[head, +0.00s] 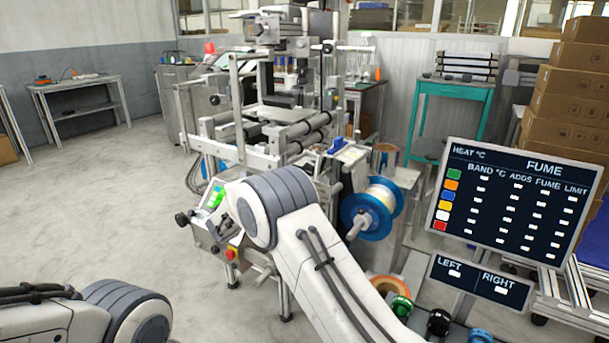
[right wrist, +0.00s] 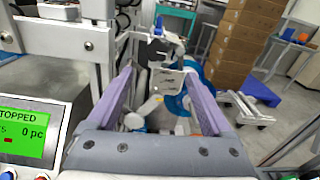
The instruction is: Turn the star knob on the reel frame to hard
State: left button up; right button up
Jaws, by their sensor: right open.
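The reel frame (head: 290,150) is the metal machine with rollers in the middle of the head view. A blue reel (head: 372,212) with pale film is on its right side, and the reel (right wrist: 178,105) shows partly beyond my fingers in the right wrist view. I cannot make out the star knob or its setting for certain. My left gripper is not in view.
A control panel with a green screen (right wrist: 25,130) is close on the left in the right wrist view; its screen (head: 216,197) also shows in the head view. The fume display (head: 515,200) stands at the right. Stacked cartons (head: 570,110) are behind it.

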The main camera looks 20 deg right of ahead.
jog(key=b+x, duration=0.1)
jog(key=x, duration=0.9)
jog(key=shift+w+r+b, duration=0.2)
jog(key=shift+w+b, duration=0.15)
jog(key=shift+w, duration=0.2)
jog(key=shift+d, duration=0.1)
grip_shut()
